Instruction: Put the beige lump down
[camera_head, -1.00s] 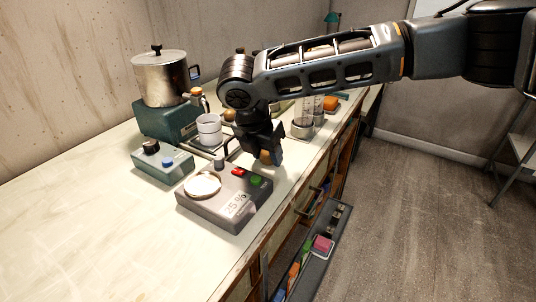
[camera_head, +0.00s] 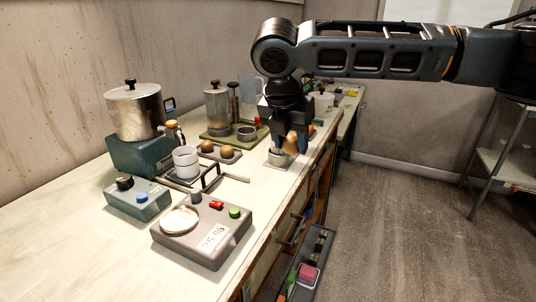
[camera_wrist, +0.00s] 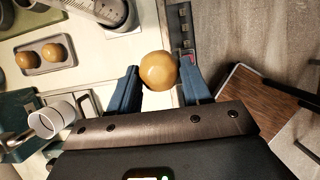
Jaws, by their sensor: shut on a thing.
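The beige lump (camera_wrist: 158,70) is a round tan-orange ball between the blue fingertips of my gripper (camera_wrist: 160,88) in the wrist view. In the head view, the lump (camera_head: 291,143) shows at the end of my downward-pointing gripper (camera_head: 284,136), near the bench's front edge. My gripper is shut on the lump. The lump appears above the bench, though its exact height is hard to tell. A clear graduated cylinder (camera_wrist: 98,8) stands close by on a pale base; in the head view its lower part (camera_head: 278,158) shows beside the lump.
A small grey tray (camera_head: 232,158) holds two similar brown lumps. A grey scale (camera_head: 200,250) with a round pan stands near the front edge. A white cup (camera_head: 186,160), a teal control box (camera_head: 137,205) and a metal pot (camera_head: 135,112) stand left.

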